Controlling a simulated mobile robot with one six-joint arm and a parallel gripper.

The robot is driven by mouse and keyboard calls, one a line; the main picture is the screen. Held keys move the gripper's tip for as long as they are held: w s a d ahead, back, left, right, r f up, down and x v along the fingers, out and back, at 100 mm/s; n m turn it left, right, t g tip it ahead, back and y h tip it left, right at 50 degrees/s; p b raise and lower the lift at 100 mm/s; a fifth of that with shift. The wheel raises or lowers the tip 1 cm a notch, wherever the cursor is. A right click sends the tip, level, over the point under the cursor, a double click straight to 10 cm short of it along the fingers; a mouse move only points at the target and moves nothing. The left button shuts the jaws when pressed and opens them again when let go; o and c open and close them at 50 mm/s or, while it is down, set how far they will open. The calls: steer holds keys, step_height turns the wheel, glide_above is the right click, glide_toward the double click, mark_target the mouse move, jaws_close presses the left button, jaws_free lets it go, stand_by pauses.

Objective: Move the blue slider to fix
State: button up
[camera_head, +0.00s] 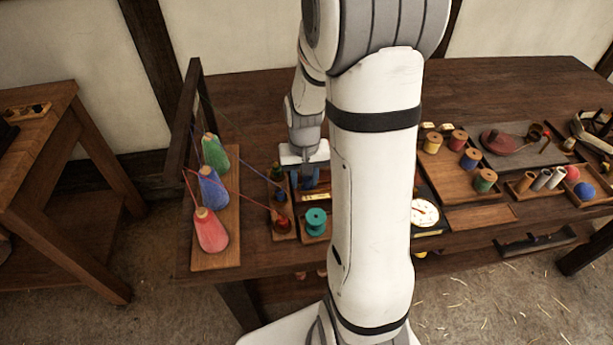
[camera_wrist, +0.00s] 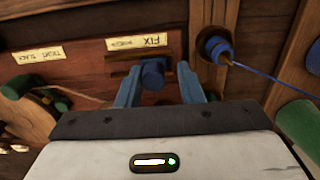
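The left finger is close to the knob; a gap shows on the right. In the head view, my gripper (camera_head: 306,180) is low over the bench's left part, and the slider cannot be made out there.
A second label (camera_wrist: 35,52) and a green spool (camera_wrist: 45,100) are at the left of the wrist view. A blue threaded spool (camera_wrist: 216,50) stands close on the right. In the head view, red (camera_head: 210,230), blue (camera_head: 212,188) and green (camera_head: 216,153) cones stand left of my gripper.

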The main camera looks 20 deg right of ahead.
steer(key=shift+d, duration=0.2)
steer(key=shift+r, duration=0.15)
step_height(320, 180, up, 7)
steer(key=p, duration=0.5)
stand_by(0.6)
steer(key=shift+s+a+r, duration=0.1)
steer(key=shift+a, duration=0.05)
steer(key=s+a+r+n+t, duration=0.2)
steer(key=s+a+r, duration=0.6)
steer(key=s+r, duration=0.5)
steer(key=shift+s+r+n+t, duration=0.25)
steer(key=shift+n+t, duration=0.15)
steer(key=shift+n, duration=0.2)
